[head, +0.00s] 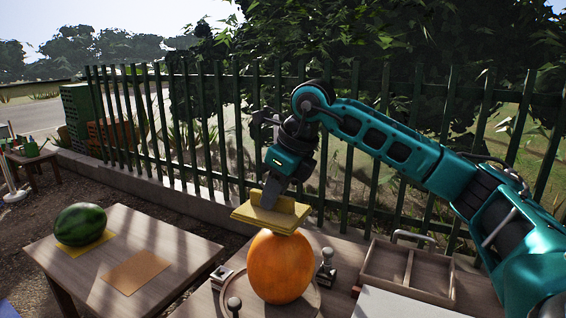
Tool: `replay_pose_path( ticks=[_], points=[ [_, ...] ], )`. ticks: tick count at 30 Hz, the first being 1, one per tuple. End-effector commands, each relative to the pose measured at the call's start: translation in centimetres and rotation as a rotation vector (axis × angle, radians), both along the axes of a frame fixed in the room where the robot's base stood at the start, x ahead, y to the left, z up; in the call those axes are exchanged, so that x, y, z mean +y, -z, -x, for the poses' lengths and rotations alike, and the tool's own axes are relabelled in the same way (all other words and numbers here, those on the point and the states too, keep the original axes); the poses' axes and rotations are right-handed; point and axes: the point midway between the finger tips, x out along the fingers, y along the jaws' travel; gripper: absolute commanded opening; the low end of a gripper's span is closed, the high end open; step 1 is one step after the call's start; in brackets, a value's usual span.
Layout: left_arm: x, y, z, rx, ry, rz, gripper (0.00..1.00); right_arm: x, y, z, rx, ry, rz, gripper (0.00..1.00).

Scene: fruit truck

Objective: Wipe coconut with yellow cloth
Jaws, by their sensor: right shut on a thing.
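My right gripper (268,198) points down at the middle of the head view and is shut on a yellow cloth (262,219). The cloth looks like a folded, flat pad with a raised part between the fingers. It lies at the top of a large round orange fruit (280,268) and seems to touch it. The fruit stands on a round wooden board (313,300) on the near table. I see no brown coconut. My left gripper is out of view.
Small metal fittings (326,268) stand close around the board. A wooden divided tray (408,270) lies to the right. A watermelon (81,224) sits on a yellow mat on the left table (165,236), beside an orange mat (136,271). A green fence (215,130) runs behind.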

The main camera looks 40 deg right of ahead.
Motion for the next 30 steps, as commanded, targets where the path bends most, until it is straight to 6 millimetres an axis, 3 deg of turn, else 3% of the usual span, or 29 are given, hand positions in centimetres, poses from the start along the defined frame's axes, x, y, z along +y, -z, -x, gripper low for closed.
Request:
replay_pose_path(
  ticks=[15, 30],
  points=[
    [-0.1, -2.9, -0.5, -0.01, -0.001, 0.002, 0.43, -0.7, -3.2, 0.2, 0.0, -0.004, -0.001, 0.0],
    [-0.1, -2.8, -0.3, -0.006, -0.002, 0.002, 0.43, -0.8, -3.3, 0.3, 0.0, -0.003, 0.0, 0.0]
  ],
)
